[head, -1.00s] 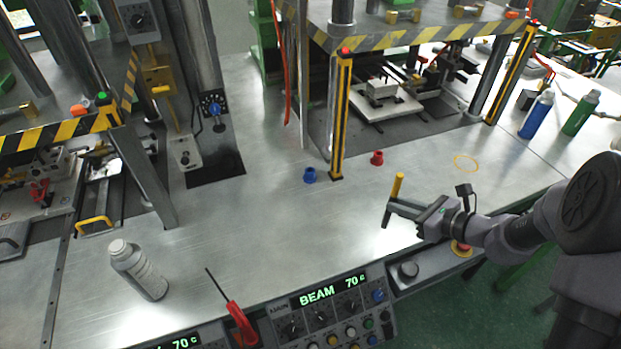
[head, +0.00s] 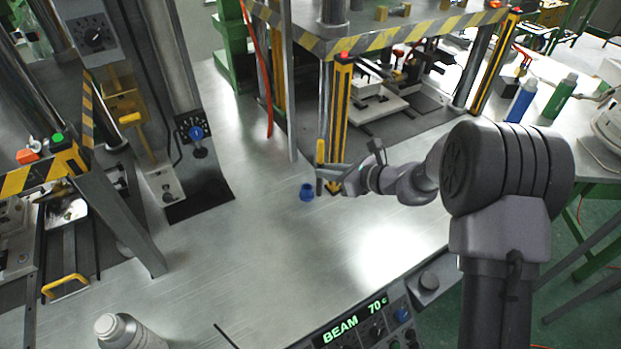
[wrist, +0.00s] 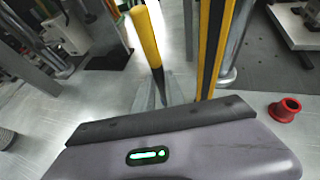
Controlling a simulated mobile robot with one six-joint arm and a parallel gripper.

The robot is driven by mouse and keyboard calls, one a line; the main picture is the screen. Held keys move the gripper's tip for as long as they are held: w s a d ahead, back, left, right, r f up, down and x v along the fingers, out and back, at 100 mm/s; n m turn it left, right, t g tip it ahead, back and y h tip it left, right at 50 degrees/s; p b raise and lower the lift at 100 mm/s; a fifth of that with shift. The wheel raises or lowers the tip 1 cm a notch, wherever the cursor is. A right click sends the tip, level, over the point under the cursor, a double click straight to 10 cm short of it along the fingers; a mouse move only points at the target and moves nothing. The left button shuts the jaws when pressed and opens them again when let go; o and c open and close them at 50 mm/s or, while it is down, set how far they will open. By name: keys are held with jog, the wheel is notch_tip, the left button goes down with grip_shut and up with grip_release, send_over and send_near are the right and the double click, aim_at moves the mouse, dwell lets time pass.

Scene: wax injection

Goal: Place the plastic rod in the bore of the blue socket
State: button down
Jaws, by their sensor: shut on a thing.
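The blue socket (head: 307,193) stands on the steel bench in the head view; I cannot make it out in the wrist view. The plastic rod (head: 320,153) has a yellow upper part and a dark lower part, and also shows in the wrist view (wrist: 147,38). My gripper (head: 322,170) is shut on the rod and holds it roughly upright, just right of the socket in the head view. The rod's lower end appears apart from the socket, but its exact height is unclear. The socket's bore faces up.
A red socket (wrist: 285,109) stands at the right in the wrist view. A yellow-black striped post (head: 342,110) of the press rises close behind my gripper. A white bottle (head: 122,332) stands at the front left. The bench left of the blue socket is clear.

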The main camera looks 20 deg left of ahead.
jog(key=w+a+f+b, duration=0.1)
jog(key=a+f+b, duration=0.1)
jog(key=a+f, duration=0.2)
jog(key=shift+w+a, duration=0.25)
jog(key=shift+w, duration=0.1)
jog(key=c, duration=1.4)
grip_release()
